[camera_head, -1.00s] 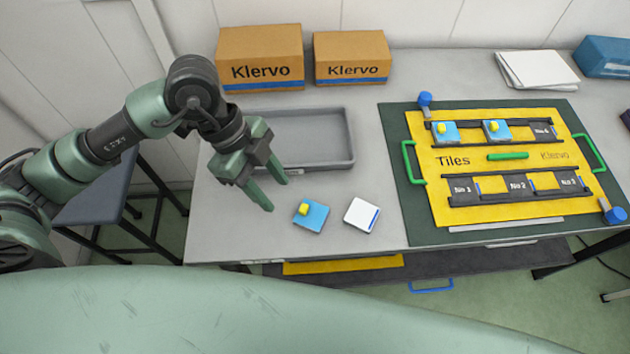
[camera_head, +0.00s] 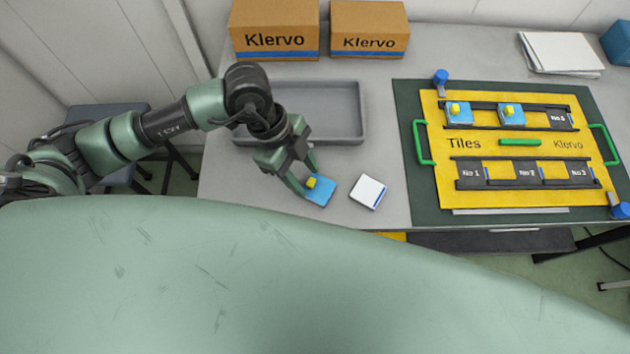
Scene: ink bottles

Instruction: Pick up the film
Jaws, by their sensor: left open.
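My left gripper (camera_head: 309,182) is open, low over the front of the table. Its fingers reach to the upper left part of a blue tile (camera_head: 321,194) with a yellow knob (camera_head: 313,182). The knob appears between or just beyond the fingertips; I cannot tell if they touch it. A white square piece (camera_head: 367,191) with a blue edge lies flat to the right of the tile, apart from it. I cannot tell for sure which thing is the film. My right gripper is not in view.
A grey tray (camera_head: 360,112) lies behind the gripper, with two cardboard boxes (camera_head: 274,30) (camera_head: 368,29) at the back. A yellow board (camera_head: 480,143) on a dark green mat (camera_head: 408,100) holds two blue tiles in its back row. White sheets (camera_head: 560,53) lie at the back right.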

